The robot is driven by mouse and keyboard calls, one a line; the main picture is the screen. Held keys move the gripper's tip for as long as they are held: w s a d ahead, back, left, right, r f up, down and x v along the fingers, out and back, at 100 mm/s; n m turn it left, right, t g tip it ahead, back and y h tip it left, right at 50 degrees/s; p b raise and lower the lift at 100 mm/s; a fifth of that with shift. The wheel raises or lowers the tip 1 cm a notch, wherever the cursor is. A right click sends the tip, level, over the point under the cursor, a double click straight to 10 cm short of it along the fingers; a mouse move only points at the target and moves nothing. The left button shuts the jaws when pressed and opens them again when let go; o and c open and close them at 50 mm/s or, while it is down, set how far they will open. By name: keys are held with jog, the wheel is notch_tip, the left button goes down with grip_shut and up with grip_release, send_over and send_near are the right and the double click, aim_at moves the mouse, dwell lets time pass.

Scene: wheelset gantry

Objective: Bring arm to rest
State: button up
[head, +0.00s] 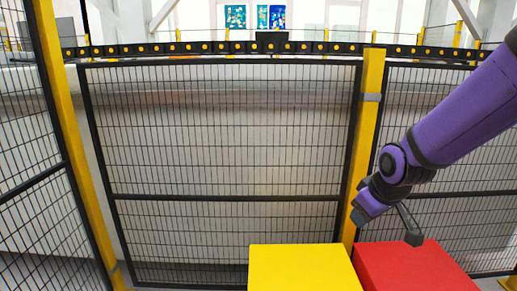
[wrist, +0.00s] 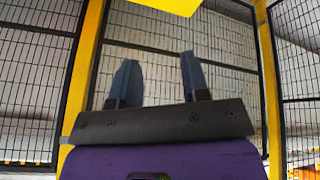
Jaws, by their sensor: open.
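My purple arm reaches in from the right in the head view and bends downward at its dark wrist joint. My gripper (wrist: 159,74) shows in the wrist view with its two dark fingers apart and nothing between them. In the head view the dark end of my gripper (head: 411,232) hangs low, at the back of the red box top (head: 415,270). I cannot tell whether it touches the red box.
A yellow box (head: 303,269) stands left of the red one. Behind them is a black mesh fence (head: 225,150) with yellow posts (head: 369,125). Another mesh panel (head: 35,150) closes the left side. Mesh also lies behind my arm.

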jog(key=s+d+r+m, duration=0.2)
jog(key=s+d+r, duration=0.1)
jog(key=s+r, duration=0.4)
jog(key=s+d+r+m, duration=0.2)
jog(key=s+r, duration=0.5)
jog(key=s, duration=0.6)
jog(key=shift+d+r+m+h, duration=0.4)
jog(key=shift+m, duration=0.4)
jog(key=shift+s, duration=0.1)
